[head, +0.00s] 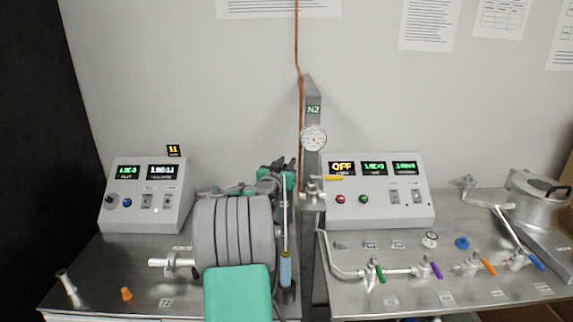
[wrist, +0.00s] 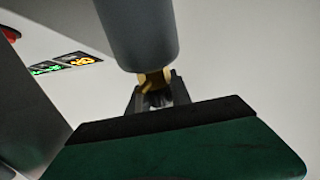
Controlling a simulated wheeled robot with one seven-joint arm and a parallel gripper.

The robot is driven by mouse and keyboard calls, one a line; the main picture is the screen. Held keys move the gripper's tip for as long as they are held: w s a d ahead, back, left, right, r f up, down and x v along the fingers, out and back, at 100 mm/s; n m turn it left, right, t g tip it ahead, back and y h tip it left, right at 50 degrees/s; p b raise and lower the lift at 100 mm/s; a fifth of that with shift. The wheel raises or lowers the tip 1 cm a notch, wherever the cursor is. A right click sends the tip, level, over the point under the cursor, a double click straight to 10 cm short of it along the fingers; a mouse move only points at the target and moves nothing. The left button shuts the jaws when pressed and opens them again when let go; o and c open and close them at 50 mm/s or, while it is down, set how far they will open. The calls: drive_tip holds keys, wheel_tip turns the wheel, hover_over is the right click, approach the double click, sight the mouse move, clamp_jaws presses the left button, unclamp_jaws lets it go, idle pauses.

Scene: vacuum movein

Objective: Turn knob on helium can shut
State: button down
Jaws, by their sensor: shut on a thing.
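In the wrist view, the grey helium can (wrist: 140,30) reaches in from the top edge, its narrow end pointing down in the picture. A brass-coloured knob (wrist: 152,79) is at that end. My gripper (wrist: 158,92), dark-fingered on a green and black body, is shut on the knob. The fingers hide part of the knob, so its turned position does not show. In the head view, my gripper (head: 276,178) is small and partly hidden, left of the N2 post. I cannot clearly make out the can there.
The N2 post (head: 309,150) with a gauge (head: 313,138) stands right of my gripper. Control boxes stand at left (head: 147,205) and right (head: 375,210); the right one reads OFF. A grey ribbed cylinder (head: 235,235) is in front. Valves with coloured handles (head: 431,266) line the right bench.

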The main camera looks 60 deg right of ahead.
drive_tip(key=shift+r, duration=0.15)
drive_tip(key=c, duration=1.2)
unclamp_jaws()
drive_tip(key=a, duration=0.2)
drive_tip(key=a+b, duration=0.1)
drive_tip(key=a, duration=0.2)
drive_tip(key=s+a+b, duration=0.1)
drive_tip(key=a, duration=0.1)
drive_tip(key=shift+s+a, duration=0.1)
drive_tip(key=shift+a, duration=0.25)
